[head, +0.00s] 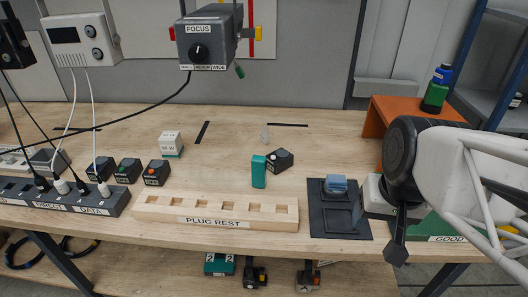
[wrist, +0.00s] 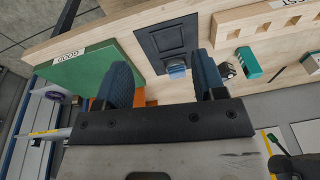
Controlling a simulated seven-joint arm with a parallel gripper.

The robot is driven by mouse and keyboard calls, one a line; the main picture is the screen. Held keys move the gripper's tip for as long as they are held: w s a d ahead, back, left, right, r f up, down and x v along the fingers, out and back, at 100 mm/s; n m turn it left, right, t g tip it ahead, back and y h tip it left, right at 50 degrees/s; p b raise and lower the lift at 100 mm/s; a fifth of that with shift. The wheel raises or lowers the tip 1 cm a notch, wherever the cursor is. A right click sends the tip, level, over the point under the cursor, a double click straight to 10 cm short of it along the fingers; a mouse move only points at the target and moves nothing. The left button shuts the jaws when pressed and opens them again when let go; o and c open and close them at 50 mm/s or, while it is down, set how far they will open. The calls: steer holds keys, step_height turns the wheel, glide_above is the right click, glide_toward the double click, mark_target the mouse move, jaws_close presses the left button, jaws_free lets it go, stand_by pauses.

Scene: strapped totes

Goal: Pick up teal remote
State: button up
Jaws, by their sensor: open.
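A teal block-like object that looks like the remote (head: 259,171) stands upright on the wooden bench, just behind the plug rest and beside a small black box. It also shows in the wrist view as a teal piece (wrist: 248,64), to the right of my right finger. My gripper (wrist: 162,76) is open, its two blue-grey fingers spread wide with nothing held. In the head view my arm is at the right end of the bench, well to the right of the remote; the fingers are hard to make out there.
The wooden plug rest (head: 216,215) runs along the front edge. A black tray (head: 328,222) with a blue block (head: 336,184) lies between the remote and my arm. A black box (head: 280,161) nearly touches the remote. A grey FOCUS box (head: 210,40) hangs above. The bench behind is mostly clear.

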steer(key=w+a+f+m+g+y, duration=0.1)
steer(key=w+a+f+m+y, duration=0.2)
steer(key=w+a+m+y, duration=0.25)
steer(key=w+a+f+m+g+y, duration=0.2)
steer(key=w+a+f+m, duration=0.15)
steer(key=w+a, duration=0.4)
steer(key=m+t+y, duration=0.2)
steer(key=m+y, duration=0.3)
steer(key=m, duration=0.4)
glide_toward(259, 168)
steer(key=a+f, duration=0.2)
steer(key=shift+w+a+f+m, duration=0.1)
steer(key=shift+w+m, duration=0.05)
steer(key=shift+w, duration=0.2)
steer(key=shift+w+a+f+m, duration=0.1)
steer(key=shift+w+m, duration=0.05)
steer(key=shift+w, duration=0.25)
steer(key=shift+x, duration=1.2)
steer(key=shift+a, duration=0.1)
steer(key=shift+w+x, duration=0.2)
steer(key=shift+x, duration=2.3)
steer(key=shift+c, duration=0.5)
steer(key=c, duration=1)
